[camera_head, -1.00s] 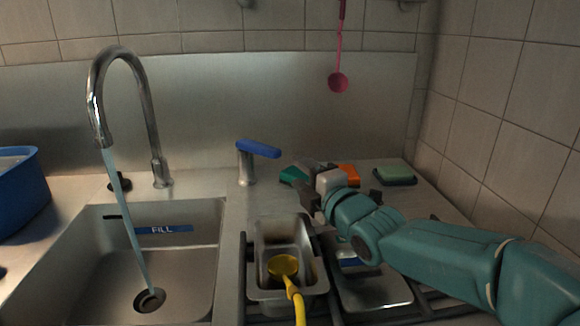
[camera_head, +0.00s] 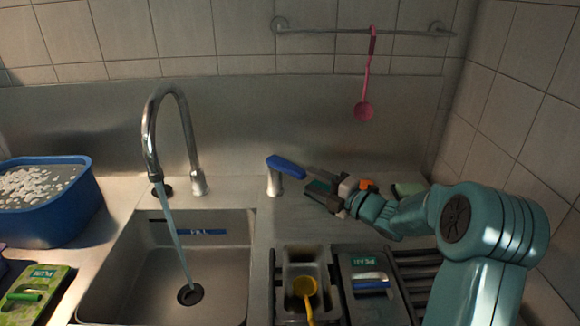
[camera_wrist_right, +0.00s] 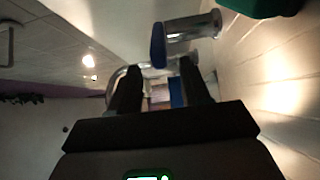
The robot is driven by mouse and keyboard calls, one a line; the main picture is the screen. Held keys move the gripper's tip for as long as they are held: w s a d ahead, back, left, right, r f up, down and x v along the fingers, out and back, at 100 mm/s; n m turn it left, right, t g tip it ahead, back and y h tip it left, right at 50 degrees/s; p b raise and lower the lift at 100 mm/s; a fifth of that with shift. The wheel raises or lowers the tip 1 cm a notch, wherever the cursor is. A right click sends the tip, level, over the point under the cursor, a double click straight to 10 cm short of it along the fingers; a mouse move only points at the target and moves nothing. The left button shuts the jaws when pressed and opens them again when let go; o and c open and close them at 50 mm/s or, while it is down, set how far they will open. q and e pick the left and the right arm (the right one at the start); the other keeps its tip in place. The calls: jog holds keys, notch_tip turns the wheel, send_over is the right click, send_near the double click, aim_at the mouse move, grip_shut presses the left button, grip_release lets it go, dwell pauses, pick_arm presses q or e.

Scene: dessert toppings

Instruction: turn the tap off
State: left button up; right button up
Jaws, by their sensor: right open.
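The curved metal tap (camera_head: 183,120) stands behind the sink, and a stream of water (camera_head: 177,235) runs from its spout into the basin. Its blue lever (camera_head: 286,167) sits on a short metal post (camera_head: 274,184) to the right of the spout and points right. My right gripper (camera_head: 318,184) is open just right of the lever's end. In the right wrist view the blue lever (camera_wrist_right: 158,46) shows just beyond the open fingers (camera_wrist_right: 160,72), apart from them. My left gripper is not in view.
The sink (camera_head: 155,295) has a dark drain. A blue tub (camera_head: 50,225) stands at the left. A metal container (camera_head: 290,285) with a yellow ladle (camera_head: 305,288) is in front of the lever. A pink ladle (camera_head: 364,108) hangs from the rail. Several small items lie behind my right gripper.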

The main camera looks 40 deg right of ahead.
aim_at(290, 167)
jog(key=w, duration=0.3)
jog(key=w+p, duration=0.1)
jog(key=w, duration=0.1)
jog(key=w+a, duration=0.1)
jog(key=w, duration=0.2)
jog(key=shift+w, duration=0.3)
